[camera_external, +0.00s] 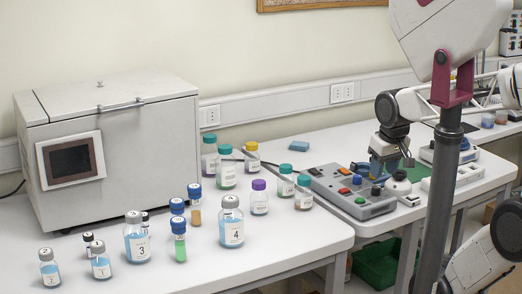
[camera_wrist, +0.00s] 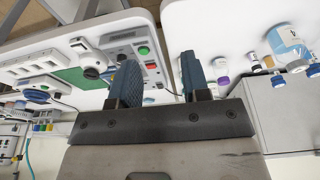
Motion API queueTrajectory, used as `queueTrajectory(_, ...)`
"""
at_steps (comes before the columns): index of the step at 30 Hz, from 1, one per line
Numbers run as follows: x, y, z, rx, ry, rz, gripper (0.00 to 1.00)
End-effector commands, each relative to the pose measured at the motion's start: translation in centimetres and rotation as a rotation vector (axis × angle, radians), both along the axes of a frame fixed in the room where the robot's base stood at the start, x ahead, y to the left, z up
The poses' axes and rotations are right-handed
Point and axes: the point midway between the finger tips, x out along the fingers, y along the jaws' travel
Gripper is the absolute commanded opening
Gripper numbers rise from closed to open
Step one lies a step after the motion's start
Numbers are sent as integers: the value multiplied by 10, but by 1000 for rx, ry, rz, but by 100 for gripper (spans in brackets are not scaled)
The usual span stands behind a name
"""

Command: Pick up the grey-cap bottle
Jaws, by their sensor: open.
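Several grey-cap bottles with blue liquid stand upright on the left table in the external view. Bottle 4 (camera_external: 231,225) and bottle 3 (camera_external: 136,240) are larger; bottle 1 (camera_external: 100,262) and bottle 2 (camera_external: 49,270) are small and nearer the front left. My gripper (camera_external: 385,165) hangs over the right table by the control box, well right of these bottles. In the wrist view its two blue fingers (camera_wrist: 162,75) are spread with nothing between them. A bottle with blue liquid (camera_wrist: 285,40) shows at the upper right there; its number is unclear.
A white boxy machine (camera_external: 110,150) stands behind the bottles. Vials with blue caps (camera_external: 178,230), a purple-cap bottle (camera_external: 259,198) and teal-cap bottles (camera_external: 286,180) stand around bottle 4. A grey control box (camera_external: 345,190) lies on the right table. A gap separates the tables.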

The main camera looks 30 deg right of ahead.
Motion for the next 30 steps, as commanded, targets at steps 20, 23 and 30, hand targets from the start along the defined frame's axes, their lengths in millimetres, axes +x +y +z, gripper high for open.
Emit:
queueTrajectory(20,2,1,-1,-2,-5,3,100)
queueTrajectory(23,8,3,-4,-6,-21,11,100)
queueTrajectory(30,48,18,-21,-29,-131,69,100)
